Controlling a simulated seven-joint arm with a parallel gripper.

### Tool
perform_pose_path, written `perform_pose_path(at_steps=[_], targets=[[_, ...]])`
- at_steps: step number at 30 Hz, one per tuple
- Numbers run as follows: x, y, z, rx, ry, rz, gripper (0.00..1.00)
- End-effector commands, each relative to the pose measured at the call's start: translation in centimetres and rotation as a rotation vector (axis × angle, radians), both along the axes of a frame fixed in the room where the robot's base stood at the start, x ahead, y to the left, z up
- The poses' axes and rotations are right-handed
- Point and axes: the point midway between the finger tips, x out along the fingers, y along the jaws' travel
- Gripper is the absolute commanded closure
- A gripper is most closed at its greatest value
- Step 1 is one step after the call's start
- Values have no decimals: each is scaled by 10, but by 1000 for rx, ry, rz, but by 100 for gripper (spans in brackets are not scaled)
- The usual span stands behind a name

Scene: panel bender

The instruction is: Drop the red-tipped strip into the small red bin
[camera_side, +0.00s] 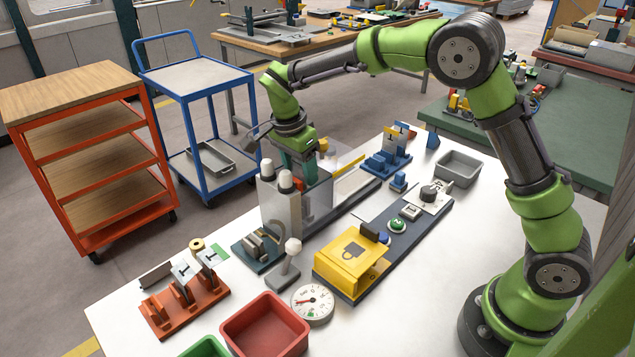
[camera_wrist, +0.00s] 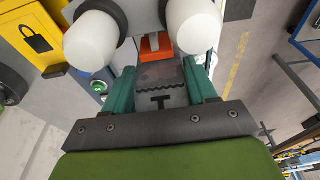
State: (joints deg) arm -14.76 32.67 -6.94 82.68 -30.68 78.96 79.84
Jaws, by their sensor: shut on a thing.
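My gripper (camera_wrist: 163,95), with teal fingers, is shut on a grey strip (camera_wrist: 172,76) marked with a dark T and a wavy line. An orange-red piece (camera_wrist: 155,46) shows just past the strip; I cannot tell whether it is the strip's tip. In the side view my gripper (camera_side: 298,168) is down at the grey bending machine (camera_side: 283,207), behind its white-capped posts, and the strip is mostly hidden there. The small red bin (camera_side: 249,333) stands at the front edge of the white table, apart from my gripper, and looks empty.
A green bin (camera_side: 205,348) stands beside the red one. Between the machine and the bins are a white-knobbed lever (camera_side: 292,248), a round dial gauge (camera_side: 313,304) and an orange rack with strips (camera_side: 185,308). A yellow lock box (camera_side: 350,262) is to the right.

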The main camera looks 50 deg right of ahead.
Motion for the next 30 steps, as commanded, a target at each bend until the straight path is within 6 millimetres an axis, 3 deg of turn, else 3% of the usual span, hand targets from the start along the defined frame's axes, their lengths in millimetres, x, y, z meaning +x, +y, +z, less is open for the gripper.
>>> perform_pose_path(at_steps=[14, 30], targets=[[0, 0, 7, 0, -1, -1, 63], [1, 0, 101, -2, -3, 0, 63]])
